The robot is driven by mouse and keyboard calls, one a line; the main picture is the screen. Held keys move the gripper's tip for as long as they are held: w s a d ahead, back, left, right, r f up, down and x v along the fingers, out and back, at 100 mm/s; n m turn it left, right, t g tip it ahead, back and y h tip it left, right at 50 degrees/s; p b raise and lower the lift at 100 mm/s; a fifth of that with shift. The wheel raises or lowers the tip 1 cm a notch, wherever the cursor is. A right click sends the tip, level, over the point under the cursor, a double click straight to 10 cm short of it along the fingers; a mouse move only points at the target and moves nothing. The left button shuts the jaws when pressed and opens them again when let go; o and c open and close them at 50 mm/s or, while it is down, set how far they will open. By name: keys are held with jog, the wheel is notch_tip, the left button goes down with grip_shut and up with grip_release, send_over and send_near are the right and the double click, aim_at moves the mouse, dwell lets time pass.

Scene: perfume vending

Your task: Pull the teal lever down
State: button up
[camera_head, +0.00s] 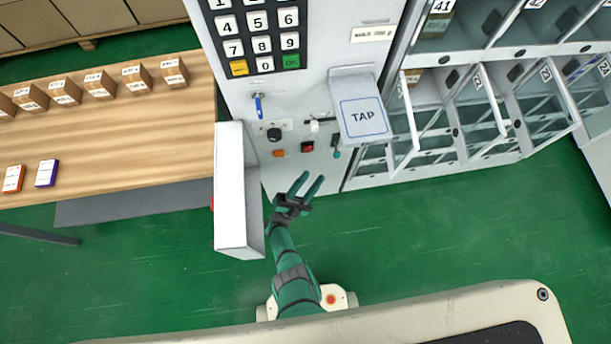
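A small teal lever (336,153) sits on the lower front of the grey vending panel, below the TAP pad (364,118) and right of a red button (307,147). My gripper (311,180), with dark green fingers, is in front of the panel's lower edge. It is left of and below the lever in the picture and appears apart from it. The fingers are spread with nothing between them. The lever's upper part lies close to the TAP pad's lower edge and is partly hard to make out.
A keypad (260,45), a blue key-like knob (259,106), a black knob (274,134) and an orange button (279,153) are on the panel. A white box (232,190) juts out left of my arm. Open locker doors (403,115) stand at right. Green floor is clear below.

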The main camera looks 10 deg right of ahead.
jog(key=shift+s+a, duration=0.65)
jog(key=shift+a, duration=0.25)
dwell(1.2)
jog(key=s+a+r+n+y, duration=0.2)
jog(key=s+r+n+y, duration=0.7)
jog(key=s+n+y, duration=0.1)
jog(key=s+a+r+n+y, duration=0.2)
jog(key=s+r+n+y, duration=0.7)
jog(key=n+y, duration=0.3)
jog(key=shift+s+a+r+y, duration=0.3)
jog(key=shift+s+y, duration=0.1)
jog(key=shift+s, duration=0.5)
